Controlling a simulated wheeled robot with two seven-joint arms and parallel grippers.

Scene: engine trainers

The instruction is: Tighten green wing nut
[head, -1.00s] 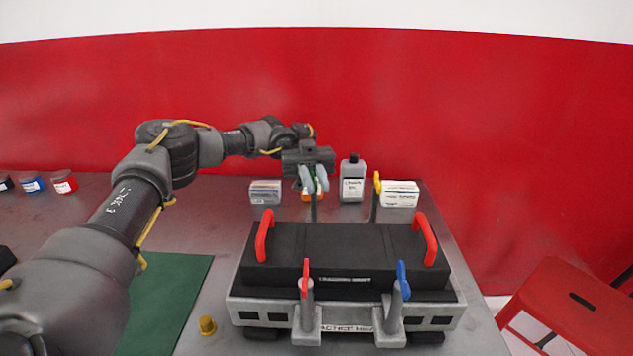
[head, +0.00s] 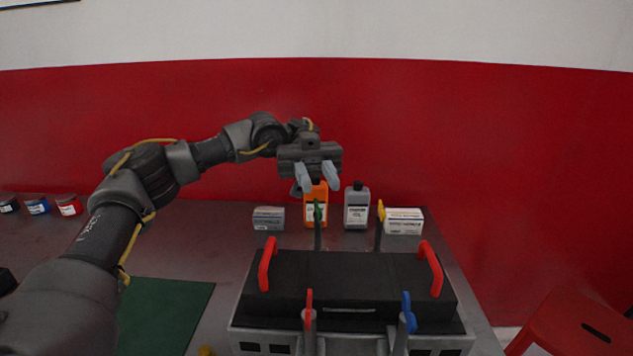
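The green wing nut (head: 318,213) sits on top of a thin dark post behind the black engine block (head: 345,272). My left gripper (head: 317,178) is above the green wing nut, fingers pointing down, spread apart and empty. A gap shows between its fingertips and the nut. A yellow wing nut (head: 381,211) stands on the post to the right. A red wing nut (head: 308,308) and a blue wing nut (head: 407,312) stand at the front of the trainer. My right gripper is not in view.
An orange bottle (head: 316,195), a grey bottle (head: 357,207) and two boxes (head: 268,218) (head: 403,221) stand close behind the posts. Two red handles (head: 267,264) (head: 431,268) rise from the block. A green mat (head: 165,313) lies at left. A red stool (head: 575,322) stands at right.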

